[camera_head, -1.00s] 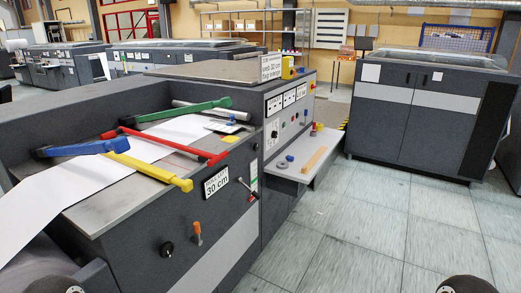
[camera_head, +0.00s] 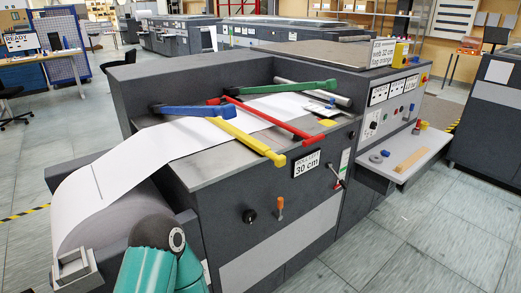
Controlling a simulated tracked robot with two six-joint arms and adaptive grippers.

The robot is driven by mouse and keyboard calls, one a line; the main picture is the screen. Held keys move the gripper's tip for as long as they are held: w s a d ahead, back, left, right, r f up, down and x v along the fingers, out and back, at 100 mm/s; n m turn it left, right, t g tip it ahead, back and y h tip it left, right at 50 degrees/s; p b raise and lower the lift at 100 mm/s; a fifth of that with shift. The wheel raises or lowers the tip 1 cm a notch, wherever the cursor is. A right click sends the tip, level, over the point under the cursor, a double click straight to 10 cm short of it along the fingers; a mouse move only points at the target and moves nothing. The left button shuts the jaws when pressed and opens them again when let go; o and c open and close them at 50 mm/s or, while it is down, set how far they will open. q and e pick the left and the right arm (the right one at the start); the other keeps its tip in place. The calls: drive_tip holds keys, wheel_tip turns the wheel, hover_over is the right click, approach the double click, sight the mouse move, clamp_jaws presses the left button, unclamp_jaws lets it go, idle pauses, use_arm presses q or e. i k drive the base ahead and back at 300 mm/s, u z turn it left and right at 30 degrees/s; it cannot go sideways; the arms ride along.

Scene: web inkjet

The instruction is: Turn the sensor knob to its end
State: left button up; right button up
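A black round knob (camera_head: 249,216) sits on the dark front panel of the near press, left of an orange-handled lever (camera_head: 280,208). I cannot tell for sure whether this is the sensor knob. Another small dark knob (camera_head: 373,126) shows on the control panel at the right. No label naming a sensor can be read. A teal link of my arm (camera_head: 152,255) rises at the bottom left, in front of the press and well apart from the black knob. Neither gripper can be made out.
A white paper web (camera_head: 150,160) runs from a roll at the lower left under blue (camera_head: 195,111), yellow (camera_head: 245,138), red (camera_head: 270,118) and green (camera_head: 280,88) bars. A side shelf (camera_head: 425,150) juts out right, with a wooden strip on it. The floor (camera_head: 440,240) at the right is clear.

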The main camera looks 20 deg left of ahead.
sight(352, 135)
drive_tip(key=u, duration=1.3)
drive_tip(key=i, duration=0.15)
drive_tip(key=z, duration=3.25)
drive_tip(key=i, duration=3.25)
drive_tip(key=u, duration=1.35)
